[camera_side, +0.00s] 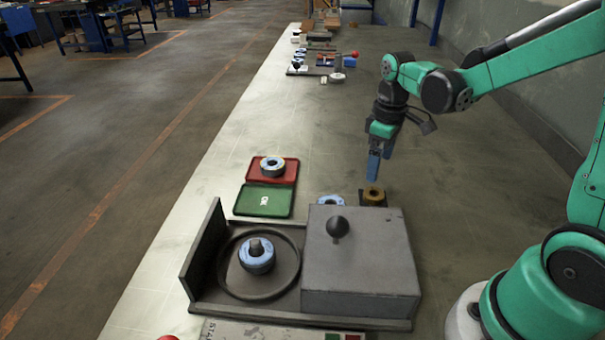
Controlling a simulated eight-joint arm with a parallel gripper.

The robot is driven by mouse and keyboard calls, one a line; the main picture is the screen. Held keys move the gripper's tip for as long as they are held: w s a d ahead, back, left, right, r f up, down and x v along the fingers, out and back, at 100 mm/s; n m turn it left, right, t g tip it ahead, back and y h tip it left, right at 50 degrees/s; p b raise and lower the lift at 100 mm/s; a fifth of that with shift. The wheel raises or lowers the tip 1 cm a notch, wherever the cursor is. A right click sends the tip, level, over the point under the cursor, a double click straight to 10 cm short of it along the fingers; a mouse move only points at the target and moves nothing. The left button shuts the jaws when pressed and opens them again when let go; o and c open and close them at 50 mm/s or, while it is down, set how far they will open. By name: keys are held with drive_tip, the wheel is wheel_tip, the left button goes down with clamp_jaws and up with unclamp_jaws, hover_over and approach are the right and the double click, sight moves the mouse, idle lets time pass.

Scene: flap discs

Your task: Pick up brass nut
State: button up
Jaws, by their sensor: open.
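The brass nut (374,194) sits on a small dark block behind the grey box, right of the picture's middle. My gripper (374,176) hangs just above the nut with its blue fingers pointing down. The jaws are open and hold nothing. In the picture the fingertips end right over the nut's top; the exact gap between them is hard to judge.
A grey box with a black knob (360,265) stands in front of the nut. Left of it a blue ring part (257,258) sits in a round recess. Another blue ring (331,201) is partly hidden behind the box. Red (287,178) and green (264,200) trays lie farther left.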

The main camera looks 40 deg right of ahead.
sight(375, 188)
drive_tip(key=shift+f, duration=3.55)
clamp_jaws()
drive_tip(key=shift+r, duration=0.15)
